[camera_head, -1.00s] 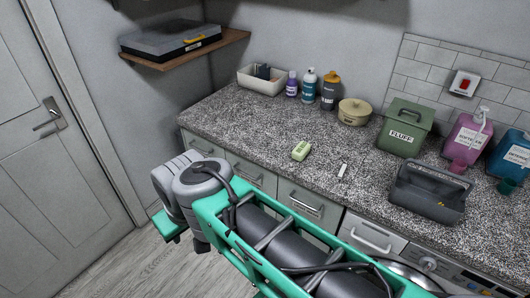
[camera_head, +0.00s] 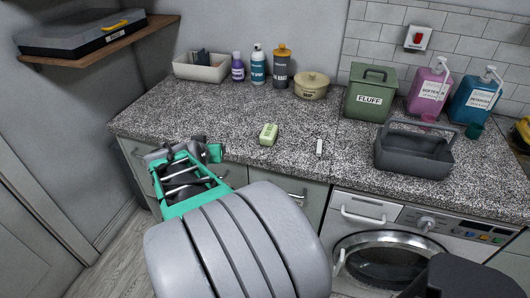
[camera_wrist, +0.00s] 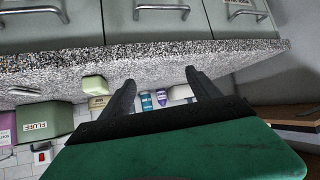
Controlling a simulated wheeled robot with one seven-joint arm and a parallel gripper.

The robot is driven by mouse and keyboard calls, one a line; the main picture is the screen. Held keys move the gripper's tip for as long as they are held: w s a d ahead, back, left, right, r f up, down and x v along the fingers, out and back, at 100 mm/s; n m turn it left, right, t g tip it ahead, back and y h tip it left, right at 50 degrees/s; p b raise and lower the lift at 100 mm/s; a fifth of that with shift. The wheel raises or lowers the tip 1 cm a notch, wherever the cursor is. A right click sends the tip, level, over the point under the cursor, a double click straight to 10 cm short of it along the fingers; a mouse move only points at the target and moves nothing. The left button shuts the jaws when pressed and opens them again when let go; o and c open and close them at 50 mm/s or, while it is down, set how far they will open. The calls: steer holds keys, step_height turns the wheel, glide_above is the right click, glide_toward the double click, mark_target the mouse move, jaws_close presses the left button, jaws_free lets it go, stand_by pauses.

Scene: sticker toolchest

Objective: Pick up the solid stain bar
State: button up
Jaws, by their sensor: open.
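The solid stain bar looks to be the pale green block (camera_head: 268,134) lying on the speckled countertop near its front edge, in the middle of the head view. In the wrist view, which is upside down, the bar (camera_wrist: 95,84) lies to the left of the fingers. My gripper (camera_wrist: 160,77) is open, with its two dark fingers apart and nothing between them. In the head view my arm's end is at the counter's front, left of the bar, and the fingers are hard to make out there. The gripper does not touch the bar.
A small white stick (camera_head: 319,147) lies right of the bar. A dark grey caddy (camera_head: 413,160) and a green FLUFF bin (camera_head: 369,100) stand further right. A beige tin (camera_head: 312,90), bottles and a white tray (camera_head: 190,73) line the back. The counter left of the bar is clear.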

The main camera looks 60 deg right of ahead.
mark_target(269, 133)
steer(key=s+d+f+m+g+h+b, duration=0.1)
steer(key=s+d, duration=0.2)
steer(key=d, duration=0.1)
steer(key=s+d+f+m+g+h+b, duration=0.1)
steer(key=s+d+h, duration=0.1)
steer(key=s+d, duration=0.2)
steer(key=s+d+f+m+g+h+b, duration=0.1)
steer(key=s+d+m, duration=0.1)
steer(key=s+d, duration=0.2)
steer(key=shift+s+d+f+h, duration=0.1)
steer(key=shift+d+f+h, duration=0.05)
steer(key=shift+d, duration=0.3)
steer(key=shift+d+f+h, duration=0.1)
steer(key=shift+d+h, duration=0.05)
steer(key=shift+d, duration=0.25)
steer(key=p+x, duration=0.1)
steer(key=x, duration=0.6)
steer(key=shift+d+r, duration=0.1)
steer(key=shift+d, duration=0.15)
jaws_close()
steer(key=shift+r, duration=0.15)
